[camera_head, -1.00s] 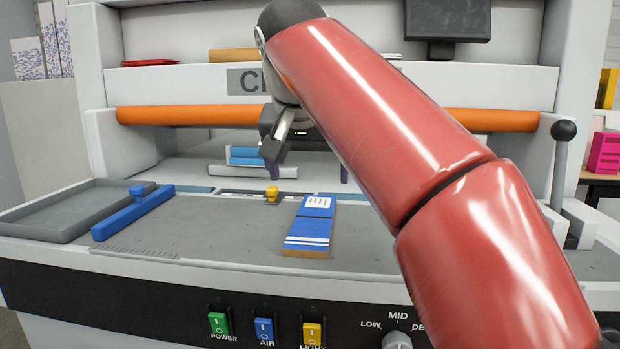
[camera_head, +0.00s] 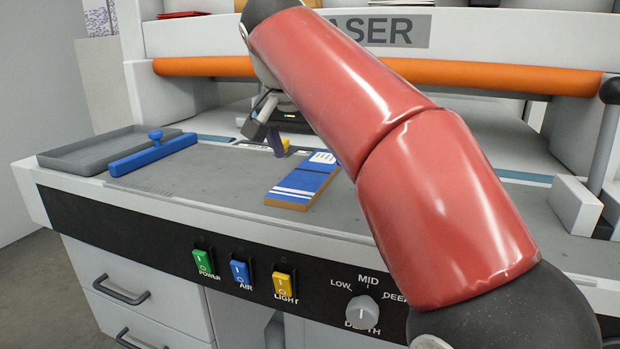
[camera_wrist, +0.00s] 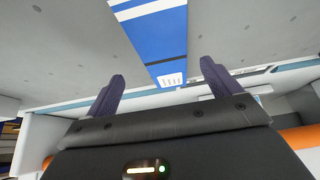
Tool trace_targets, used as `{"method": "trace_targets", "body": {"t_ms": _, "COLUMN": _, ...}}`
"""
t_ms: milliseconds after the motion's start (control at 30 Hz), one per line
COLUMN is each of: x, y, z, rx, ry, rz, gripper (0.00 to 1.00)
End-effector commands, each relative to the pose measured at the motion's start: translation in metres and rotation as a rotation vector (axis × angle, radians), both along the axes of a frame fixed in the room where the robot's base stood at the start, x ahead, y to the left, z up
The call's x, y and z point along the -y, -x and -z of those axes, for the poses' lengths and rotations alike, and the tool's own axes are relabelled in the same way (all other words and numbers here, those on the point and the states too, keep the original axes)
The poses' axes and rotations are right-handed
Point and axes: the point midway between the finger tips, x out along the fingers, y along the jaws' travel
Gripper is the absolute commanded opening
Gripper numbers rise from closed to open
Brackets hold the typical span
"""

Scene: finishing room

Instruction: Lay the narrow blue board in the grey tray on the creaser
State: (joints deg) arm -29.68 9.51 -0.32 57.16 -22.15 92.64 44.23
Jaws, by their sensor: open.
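The narrow blue board (camera_head: 301,187), with white stripes, a white label at its far end and a brown near edge, lies flat on the creaser's grey bed. The grey tray (camera_head: 72,159) sits at the bed's left end and looks empty. My gripper (camera_head: 306,148) is open and empty, close to the board's far, labelled end; my arm hides part of that area. In the wrist view, my gripper's two purple fingers (camera_wrist: 160,72) are spread wide, with the board (camera_wrist: 158,42) running between them and its label near the fingertips. I cannot tell the height gap.
A blue bar with a round knob (camera_head: 153,157) lies just right of the tray, between it and the board. A yellow knob (camera_head: 286,144) stands behind the board. An orange roller (camera_head: 480,77) spans the machine above the bed. Switches and a depth dial (camera_head: 362,310) line the front panel.

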Motion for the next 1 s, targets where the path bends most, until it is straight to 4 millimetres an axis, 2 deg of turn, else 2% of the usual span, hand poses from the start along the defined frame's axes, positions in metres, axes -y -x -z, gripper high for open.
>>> {"method": "trace_targets", "body": {"t_ms": 300, "x": 0.003, "y": -0.026, "z": 0.037, "rx": -0.001, "ry": 0.0, "rz": 0.001, "gripper": 0.89}}
{"method": "trace_targets", "body": {"t_ms": 600, "x": 0.003, "y": -0.029, "z": 0.041, "rx": 0.0, "ry": -0.001, "rz": 0.0, "gripper": 0.89}}
{"method": "trace_targets", "body": {"t_ms": 1000, "x": 0.003, "y": -0.029, "z": 0.041, "rx": 0.0, "ry": -0.001, "rz": 0.0, "gripper": 0.38}}
